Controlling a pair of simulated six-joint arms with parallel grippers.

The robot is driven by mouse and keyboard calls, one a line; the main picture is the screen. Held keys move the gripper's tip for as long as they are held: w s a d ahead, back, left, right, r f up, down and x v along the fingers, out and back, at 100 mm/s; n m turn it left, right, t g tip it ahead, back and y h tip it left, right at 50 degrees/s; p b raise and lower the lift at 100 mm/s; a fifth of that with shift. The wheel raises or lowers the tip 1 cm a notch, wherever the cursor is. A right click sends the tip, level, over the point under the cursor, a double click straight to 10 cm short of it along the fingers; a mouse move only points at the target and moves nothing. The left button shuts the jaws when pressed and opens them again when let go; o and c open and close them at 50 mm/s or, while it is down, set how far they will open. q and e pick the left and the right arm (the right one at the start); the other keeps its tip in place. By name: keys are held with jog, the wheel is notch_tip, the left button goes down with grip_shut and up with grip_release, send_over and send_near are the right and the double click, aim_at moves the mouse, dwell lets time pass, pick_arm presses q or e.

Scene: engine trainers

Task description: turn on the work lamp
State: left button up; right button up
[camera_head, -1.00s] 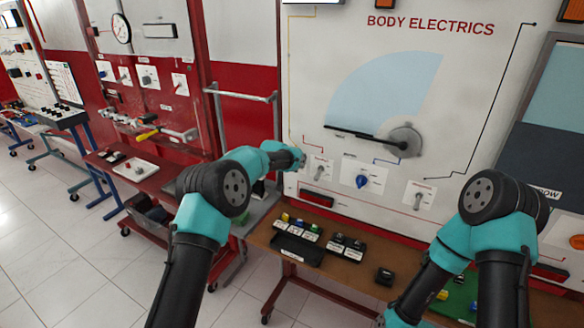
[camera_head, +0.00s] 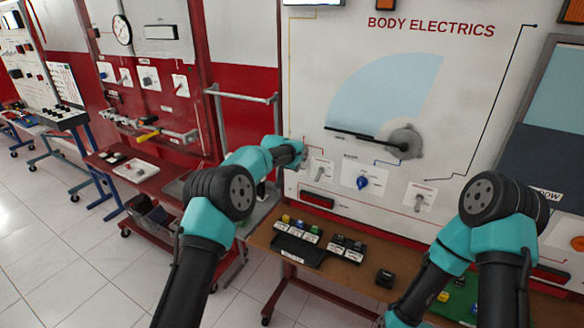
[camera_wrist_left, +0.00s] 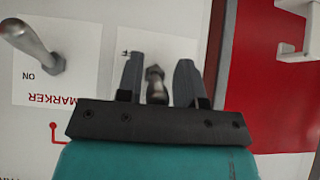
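My left gripper (camera_wrist_left: 159,80) is at the panel's left edge; its hand shows in the head view (camera_head: 288,153). In the wrist view its two fingers stand apart on either side of a metal toggle lever (camera_wrist_left: 155,84), with a small gap visible on each side. The lever's white plate (camera_wrist_left: 165,47) is partly hidden by the gripper, and its label cannot be read. Beside it is another toggle (camera_wrist_left: 32,42) on a plate labelled MARKER, which also shows in the head view (camera_head: 319,172). My right gripper is out of view; only its arm shows at the right.
The BODY ELECTRICS panel (camera_head: 310,75) also carries a blue knob (camera_head: 362,182), another toggle (camera_head: 419,201) and a wiper arm (camera_head: 365,135). Below is a brown bench (camera_head: 335,270) with small relays and a black tray (camera_head: 298,250). A red trainer stands at left.

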pick_arm(q)
jog(key=shift+o, duration=0.7)
jog(key=shift+d, duration=0.1)
jog(key=shift+s, duration=0.1)
jog(key=v, duration=1.7)
jog(key=shift+s, duration=0.1)
